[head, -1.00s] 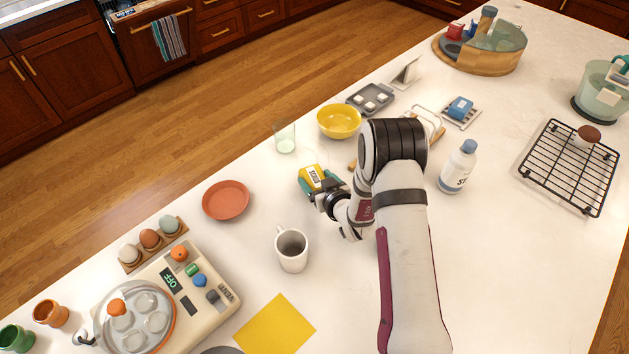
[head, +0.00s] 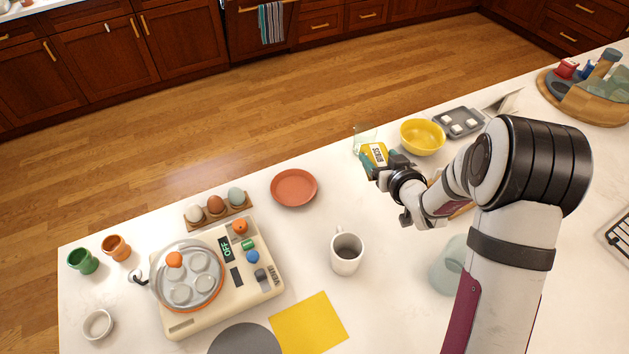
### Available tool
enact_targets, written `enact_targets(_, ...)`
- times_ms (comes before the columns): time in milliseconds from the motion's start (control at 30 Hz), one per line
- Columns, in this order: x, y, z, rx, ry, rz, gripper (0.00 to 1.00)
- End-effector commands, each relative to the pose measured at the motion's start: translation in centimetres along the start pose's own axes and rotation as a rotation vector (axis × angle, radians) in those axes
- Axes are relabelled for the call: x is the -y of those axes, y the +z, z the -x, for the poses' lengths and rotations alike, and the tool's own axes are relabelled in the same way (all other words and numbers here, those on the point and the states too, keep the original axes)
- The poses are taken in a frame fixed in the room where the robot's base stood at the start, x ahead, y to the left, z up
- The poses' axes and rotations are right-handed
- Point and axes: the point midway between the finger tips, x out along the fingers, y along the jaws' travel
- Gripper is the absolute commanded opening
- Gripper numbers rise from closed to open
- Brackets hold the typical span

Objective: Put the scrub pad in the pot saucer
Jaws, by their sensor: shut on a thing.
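The scrub pad (head: 376,154) is a yellow block with a white label reading SCRUB. My gripper (head: 381,162) is shut on it, with teal finger pads at its sides. The pad overlaps the lower part of a clear glass in the head view; I cannot tell its height above the counter. The pot saucer (head: 294,187) is a shallow round terracotta dish, empty, flat on the white counter. It lies left of and a little nearer than my gripper, apart from it.
The clear glass (head: 364,134) stands close to the pad, beside a yellow bowl (head: 422,136). A white mug (head: 346,252) stands in front of the saucer. An egg rack (head: 217,212) and egg cooker (head: 187,275) are to the left. Bare counter lies between pad and saucer.

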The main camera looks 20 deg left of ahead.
Motion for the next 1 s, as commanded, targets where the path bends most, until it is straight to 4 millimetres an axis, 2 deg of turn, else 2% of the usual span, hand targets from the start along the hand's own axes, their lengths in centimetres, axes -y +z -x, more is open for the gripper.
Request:
enact_targets(200,7.1,-2.9,-0.8,-0.001,-0.200,0.098,0.23)
enact_targets(300,9.3,-3.4,-1.0,0.004,-0.253,0.128,0.23)
enact_targets(367,10.6,-3.1,-1.6,0.008,-0.267,0.134,0.23)
enact_targets(600,17.3,-0.3,-6.3,0.009,-0.269,0.136,0.23)
enact_targets(767,19.6,0.6,-8.1,0.007,-0.265,0.135,0.23)
enact_targets(1000,19.9,4.2,-9.9,0.009,-0.263,0.133,0.23)
